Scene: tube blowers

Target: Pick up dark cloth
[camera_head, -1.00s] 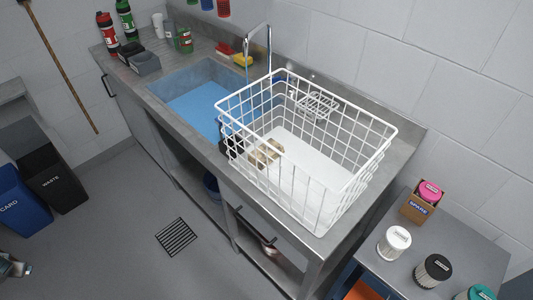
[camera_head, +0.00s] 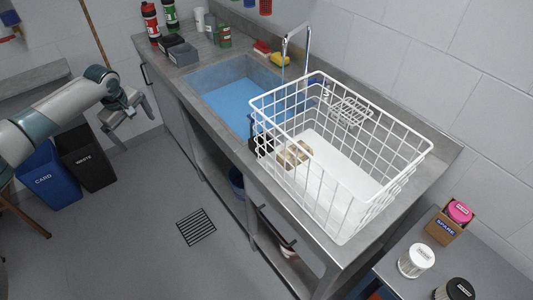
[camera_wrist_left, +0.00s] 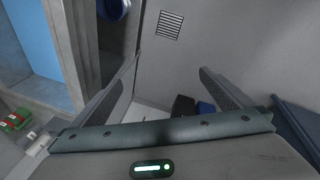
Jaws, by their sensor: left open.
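A small dark item (camera_head: 260,140), which may be the dark cloth, shows at the sink's near right corner, behind the left end of the white wire basket (camera_head: 345,215). The basket's wires partly cover it, and its shape is hard to tell. A tan, crumpled-looking item (camera_head: 293,154) lies inside the basket. My left gripper (camera_head: 130,126) is open and empty, left of the counter above the floor and well apart from the dark item. My right gripper is not in view.
The sink (camera_head: 228,98) holds blue water under a tap (camera_head: 296,48). Bottles and dark boxes (camera_head: 178,52) stand at the counter's far left. Blue and black bins (camera_head: 85,158) stand below my left arm. The middle floor is clear.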

